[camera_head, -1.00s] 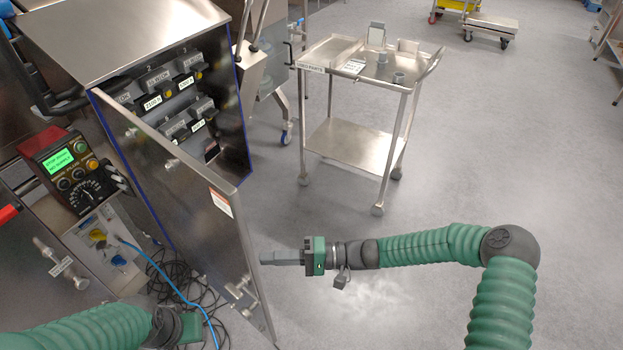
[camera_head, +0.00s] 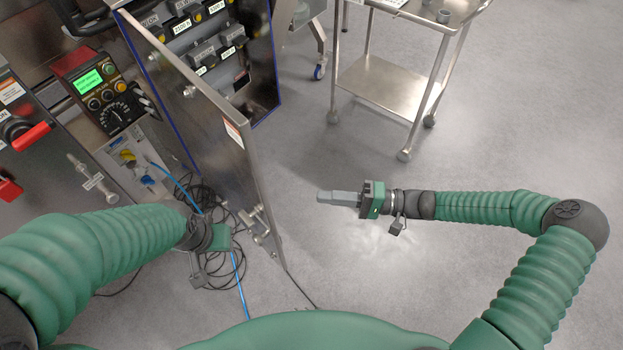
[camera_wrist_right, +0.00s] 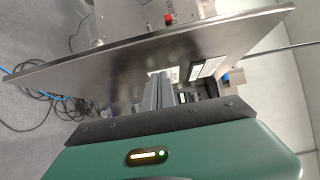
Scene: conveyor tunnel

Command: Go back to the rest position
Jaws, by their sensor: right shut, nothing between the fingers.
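My right gripper (camera_head: 338,198) is shut and empty, held over the open floor to the right of the open cabinet door (camera_head: 240,165). It points left, with a gap to the door in the head view. Its shut fingers also show in the right wrist view (camera_wrist_right: 157,92), with the door (camera_wrist_right: 150,55) across the picture beyond them. My left gripper (camera_head: 215,245) is at the lower left, left of the door and above the cables. Its fingers are not clear enough to read.
The control box (camera_head: 104,90) with a green screen stands left of the door. Black cables and a blue hose (camera_head: 240,290) lie on the floor. A steel cart (camera_head: 385,85) stands at the upper right.

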